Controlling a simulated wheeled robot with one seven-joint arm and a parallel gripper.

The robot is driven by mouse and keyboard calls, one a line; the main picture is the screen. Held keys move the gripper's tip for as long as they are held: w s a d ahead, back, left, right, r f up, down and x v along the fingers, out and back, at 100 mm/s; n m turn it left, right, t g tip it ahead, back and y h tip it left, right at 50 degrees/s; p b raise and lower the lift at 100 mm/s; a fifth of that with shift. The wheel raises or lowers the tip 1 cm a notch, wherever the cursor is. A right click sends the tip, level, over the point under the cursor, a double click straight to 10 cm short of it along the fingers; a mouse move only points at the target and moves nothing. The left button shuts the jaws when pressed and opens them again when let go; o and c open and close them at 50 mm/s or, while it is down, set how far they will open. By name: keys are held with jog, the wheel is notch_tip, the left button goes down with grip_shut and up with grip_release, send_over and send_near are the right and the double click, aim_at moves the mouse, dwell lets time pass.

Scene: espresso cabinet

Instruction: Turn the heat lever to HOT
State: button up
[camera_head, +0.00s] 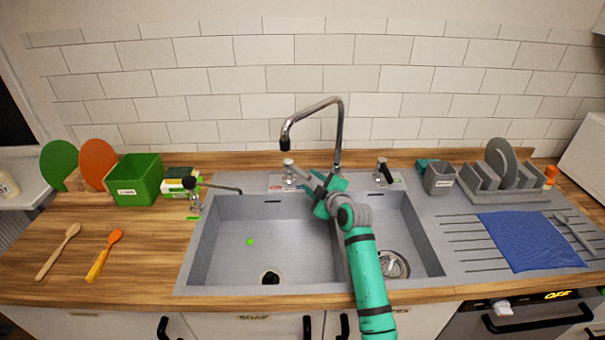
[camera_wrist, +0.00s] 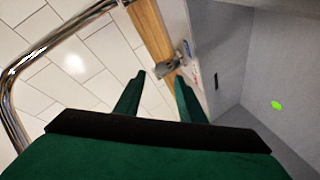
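The lever I take as the heat lever (camera_head: 289,168) is a small metal handle on the sink's back ledge, left of the tall chrome faucet (camera_head: 338,125). Small red and blue marks lie by its base. My gripper (camera_head: 304,176) is just right of this lever in the head view. In the wrist view, my gripper (camera_wrist: 160,77) has its two green fingers apart with nothing held. The metal lever (camera_wrist: 168,67) shows just beyond the fingertips, between their lines; whether a finger touches it I cannot tell. A second dark-topped handle (camera_head: 383,168) stands right of the faucet.
The faucet's curved pipe (camera_wrist: 52,45) rises close to my gripper on the left in the wrist view. Two sink basins (camera_head: 265,235) lie below. A green box (camera_head: 138,180) stands left, and a dish rack (camera_head: 500,180) right. The tiled wall (camera_head: 300,80) is behind.

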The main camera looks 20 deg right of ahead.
aim_at(306, 177)
jog(key=x, duration=0.7)
jog(key=shift+w+f, duration=0.1)
jog(key=shift+w, duration=0.2)
jog(key=shift+s, duration=0.15)
grip_shut()
